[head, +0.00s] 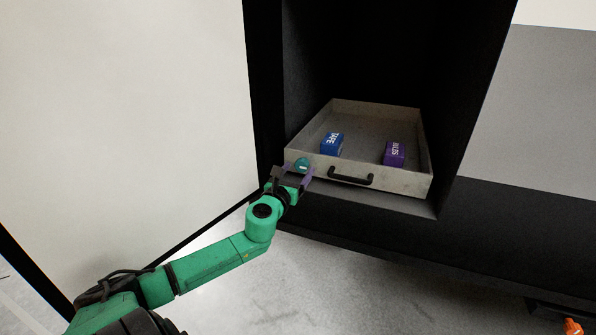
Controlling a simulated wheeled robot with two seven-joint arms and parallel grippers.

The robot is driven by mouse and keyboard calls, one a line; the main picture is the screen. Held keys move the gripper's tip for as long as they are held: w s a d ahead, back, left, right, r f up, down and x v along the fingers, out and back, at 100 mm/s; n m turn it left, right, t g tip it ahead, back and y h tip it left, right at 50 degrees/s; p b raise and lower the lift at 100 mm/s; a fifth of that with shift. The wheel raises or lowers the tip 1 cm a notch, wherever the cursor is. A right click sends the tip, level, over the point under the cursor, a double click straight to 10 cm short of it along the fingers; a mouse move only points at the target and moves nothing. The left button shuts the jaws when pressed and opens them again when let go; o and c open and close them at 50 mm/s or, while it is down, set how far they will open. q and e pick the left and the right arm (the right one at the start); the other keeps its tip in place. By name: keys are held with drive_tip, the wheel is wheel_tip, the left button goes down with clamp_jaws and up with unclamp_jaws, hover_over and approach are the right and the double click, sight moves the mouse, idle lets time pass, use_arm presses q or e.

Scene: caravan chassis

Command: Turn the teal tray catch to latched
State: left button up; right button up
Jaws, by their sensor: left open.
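The teal tray catch (302,164) is a small round knob at the left end of the tray's front. The grey tray (400,182) sits in a dark compartment and has a black handle (350,178) on its front. My left gripper (298,172) is open, with its purple-tipped fingers at the catch, one on each side of it. Whether the fingers touch the catch cannot be told. The gripper hides part of the catch's lower side, and its turned position is not readable. My right gripper is not in view.
A blue box (332,144) marked TAPE and a purple box (394,154) lie in the tray. The dark compartment wall (268,90) stands close to the left of my gripper. A pale panel (120,110) fills the left.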

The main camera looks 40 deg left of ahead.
use_arm(q)
drive_tip(key=shift+w+a, duration=0.15)
drive_tip(key=shift+w, duration=0.15)
clamp_jaws()
